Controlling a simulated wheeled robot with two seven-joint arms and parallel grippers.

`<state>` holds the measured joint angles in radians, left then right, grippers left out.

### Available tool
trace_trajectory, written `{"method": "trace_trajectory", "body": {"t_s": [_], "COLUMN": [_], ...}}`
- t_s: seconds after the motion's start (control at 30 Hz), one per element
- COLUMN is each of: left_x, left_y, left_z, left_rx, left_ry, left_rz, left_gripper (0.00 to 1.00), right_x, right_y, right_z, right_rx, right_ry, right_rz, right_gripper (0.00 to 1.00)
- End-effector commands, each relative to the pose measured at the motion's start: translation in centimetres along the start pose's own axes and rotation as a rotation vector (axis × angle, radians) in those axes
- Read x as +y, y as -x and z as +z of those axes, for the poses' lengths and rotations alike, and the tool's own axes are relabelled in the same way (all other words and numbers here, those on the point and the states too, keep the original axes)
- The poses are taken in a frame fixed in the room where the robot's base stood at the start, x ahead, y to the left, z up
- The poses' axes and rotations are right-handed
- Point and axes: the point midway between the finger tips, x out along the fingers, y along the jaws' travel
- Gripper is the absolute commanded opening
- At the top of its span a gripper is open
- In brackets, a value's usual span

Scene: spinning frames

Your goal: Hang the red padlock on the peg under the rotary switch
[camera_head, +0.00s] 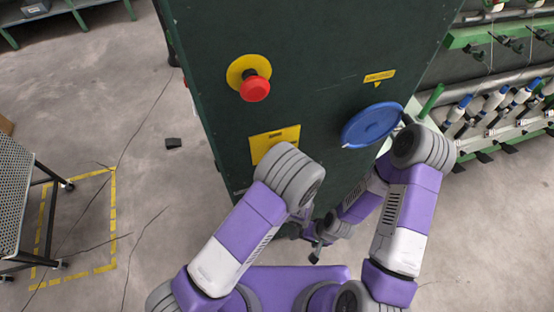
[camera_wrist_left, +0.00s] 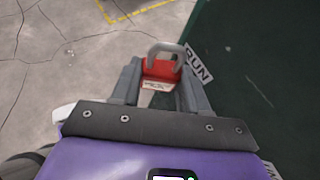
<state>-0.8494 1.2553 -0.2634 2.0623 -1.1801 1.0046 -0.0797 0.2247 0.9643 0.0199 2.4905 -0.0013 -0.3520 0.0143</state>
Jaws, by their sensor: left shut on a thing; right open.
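The red padlock (camera_wrist_left: 158,69) with its grey shackle (camera_wrist_left: 166,53) is held between the fingers of my left gripper (camera_wrist_left: 160,78) in the left wrist view. The shackle points away from the gripper, beside the dark green cabinet. In the head view my left arm hides the left gripper and the padlock. A yellow plate (camera_head: 268,143) on the cabinet front is partly covered by that arm. I cannot make out the rotary switch or the peg. My right gripper (camera_head: 316,248) is open and empty, low in front of the cabinet.
The green cabinet (camera_head: 300,50) carries a red button (camera_head: 254,88) on a yellow disc and a blue disc (camera_head: 372,125) at right. A RUN label (camera_wrist_left: 198,66) is close beside the padlock. A perforated table (camera_head: 14,195) stands left; a rack (camera_head: 480,125) stands right.

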Motion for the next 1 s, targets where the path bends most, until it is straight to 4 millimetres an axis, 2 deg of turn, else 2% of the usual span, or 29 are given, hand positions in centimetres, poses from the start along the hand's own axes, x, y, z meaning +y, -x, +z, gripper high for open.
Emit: {"method": "trace_trajectory", "body": {"t_s": [0.37,0.53,0.73,1.0], "left_x": [-0.1,-0.7,-2.3,-3.1], "left_y": [0.0,1.3,5.9,12.2], "left_z": [0.0,-0.8,-2.0,-0.9], "left_rx": [0.000,0.004,0.009,0.008], "left_ry": [-0.002,-0.035,-0.162,-0.357], "left_rz": [-0.004,-0.057,-0.252,-0.537], "left_gripper": [0.12,0.12,0.12,0.12], "right_x": [0.1,0.6,2.1,3.8], "right_y": [-0.1,-1.5,-5.6,-10.0], "right_z": [0.0,-0.1,-0.2,-0.4], "right_rx": [-0.001,0.000,-0.001,0.000], "right_ry": [0.000,0.000,0.000,0.000], "right_rz": [0.000,0.000,0.000,0.000], "right_gripper": [0.75,0.75,0.75,0.75]}}
